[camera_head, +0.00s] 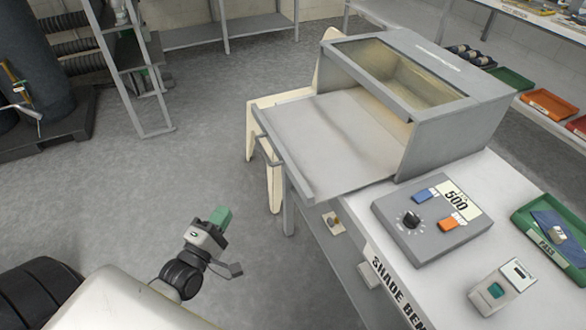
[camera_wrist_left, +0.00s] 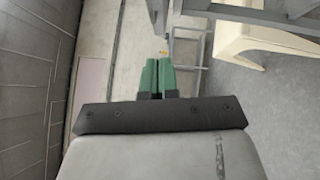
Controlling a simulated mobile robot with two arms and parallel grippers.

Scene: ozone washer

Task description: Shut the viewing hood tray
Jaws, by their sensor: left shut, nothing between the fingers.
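The viewing hood (camera_head: 455,107) is a grey box with a window in its top, standing on the bench. Its flat grey tray (camera_head: 335,135) is pulled out of the open front toward the left, past the bench edge. A handle (camera_head: 268,150) is on the tray's outer edge. My left gripper (camera_head: 221,216) has green fingers and is low over the floor, left of and apart from the tray. In the left wrist view the green fingers (camera_wrist_left: 157,77) are together with nothing between them. My right gripper is not in view.
A control box (camera_head: 425,215) with a dial and buttons sits on the bench (camera_head: 480,195) in front of the hood. A green tray (camera_head: 550,235) is at the right. A cream chair (camera_head: 273,185) stands under the tray. Open floor (camera_head: 180,170) lies left.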

